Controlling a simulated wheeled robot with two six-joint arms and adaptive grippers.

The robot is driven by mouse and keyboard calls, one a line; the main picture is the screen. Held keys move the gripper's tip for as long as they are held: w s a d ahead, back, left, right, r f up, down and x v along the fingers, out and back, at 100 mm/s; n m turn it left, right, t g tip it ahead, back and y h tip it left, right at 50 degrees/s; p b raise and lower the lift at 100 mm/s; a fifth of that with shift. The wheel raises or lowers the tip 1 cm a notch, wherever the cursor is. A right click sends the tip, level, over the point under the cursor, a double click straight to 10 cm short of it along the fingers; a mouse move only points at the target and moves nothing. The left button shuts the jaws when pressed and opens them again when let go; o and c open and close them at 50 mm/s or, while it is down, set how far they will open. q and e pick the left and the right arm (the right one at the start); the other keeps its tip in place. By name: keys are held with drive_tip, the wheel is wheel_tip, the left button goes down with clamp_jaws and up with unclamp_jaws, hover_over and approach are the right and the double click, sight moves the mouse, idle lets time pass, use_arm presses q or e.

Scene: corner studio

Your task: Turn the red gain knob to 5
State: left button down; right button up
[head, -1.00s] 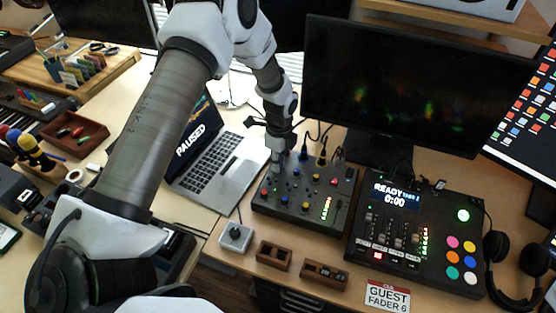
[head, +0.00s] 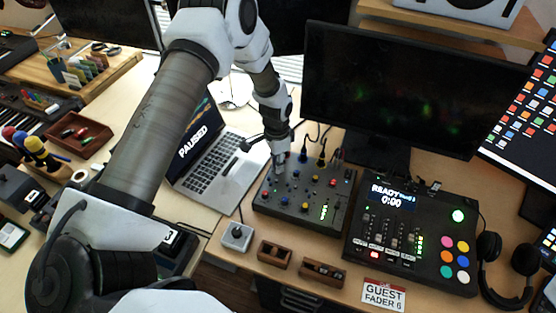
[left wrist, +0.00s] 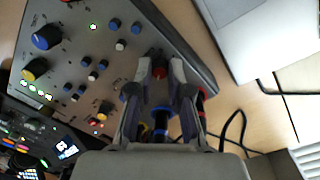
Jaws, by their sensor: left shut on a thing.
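The small black mixer (head: 335,205) stands on the desk, left of the larger console. The red gain knob (left wrist: 159,71) is near the mixer's edge in the left wrist view, between my fingertips. My left gripper (head: 279,163) reaches down to the mixer's upper left corner and is shut on that knob; it also shows in the left wrist view (left wrist: 160,82). In the head view the gripper hides the knob. I cannot read the scale or the knob's pointer. My right gripper is not in view.
A laptop (head: 212,172) stands left of the mixer. Cable plugs (head: 321,158) rise along the mixer's back edge, close to the gripper. A lit console (head: 412,235) stands to the right, with a dark monitor (head: 405,90) behind. Small wooden trays (head: 275,254) lie in front.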

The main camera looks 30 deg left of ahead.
use_arm(q)
drive_tip(key=n+p, duration=0.3)
drive_tip(key=n, duration=0.3)
drive_tip(key=shift+s+r, duration=0.1)
drive_tip(key=n+p, duration=0.2)
drive_tip(key=n, duration=0.3)
drive_tip(key=shift+t+p, duration=0.3)
drive_tip(key=c, duration=1.1)
unclamp_jaws()
wheel_tip(320, 180, up, 12)
drive_tip(key=shift+a+f, duration=0.2)
drive_tip(key=shift+a, duration=0.15)
